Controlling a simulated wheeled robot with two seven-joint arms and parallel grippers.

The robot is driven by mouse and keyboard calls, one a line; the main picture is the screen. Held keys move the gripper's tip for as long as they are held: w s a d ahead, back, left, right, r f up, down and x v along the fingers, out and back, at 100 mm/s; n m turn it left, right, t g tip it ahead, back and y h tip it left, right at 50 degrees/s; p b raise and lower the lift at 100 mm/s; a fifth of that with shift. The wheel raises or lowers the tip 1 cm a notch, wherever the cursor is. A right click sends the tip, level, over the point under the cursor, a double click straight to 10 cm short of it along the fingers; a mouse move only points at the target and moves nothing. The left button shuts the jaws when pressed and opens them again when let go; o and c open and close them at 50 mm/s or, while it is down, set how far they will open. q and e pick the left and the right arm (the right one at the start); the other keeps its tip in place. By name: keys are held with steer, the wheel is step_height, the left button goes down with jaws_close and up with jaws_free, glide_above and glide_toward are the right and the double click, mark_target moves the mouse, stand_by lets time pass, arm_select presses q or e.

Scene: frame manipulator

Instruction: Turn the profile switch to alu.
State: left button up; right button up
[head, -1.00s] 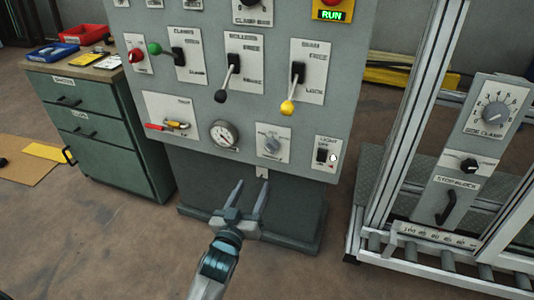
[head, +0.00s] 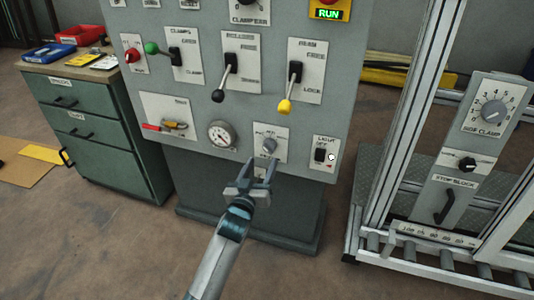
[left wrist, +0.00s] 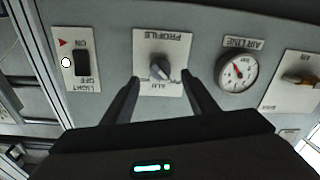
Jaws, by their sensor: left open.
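The profile switch (head: 269,146) is a grey knob on a light plate low on the control panel, right of the round gauge. In the left wrist view the profile switch (left wrist: 160,68) appears upside down, with the words PROFILE and ALU legible on its plate. I cannot tell surely which label its pointer faces. My left gripper (head: 261,164) is open and empty, just below and in front of the knob. In the left wrist view the left gripper (left wrist: 162,80) has its two fingers spread to either side of the knob, apart from it. My right gripper is not in view.
The air line gauge (head: 222,134) is left of the switch and the light switch (head: 320,155) is right of it. Levers with black and yellow knobs (head: 284,106) hang above. A green drawer cabinet (head: 105,150) stands left; an aluminium frame (head: 400,130) stands right.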

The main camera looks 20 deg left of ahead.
mark_target(267, 152)
arm_select(q)
steer(key=w, duration=0.6)
steer(key=shift+w, duration=0.4)
steer(key=c, duration=1.1)
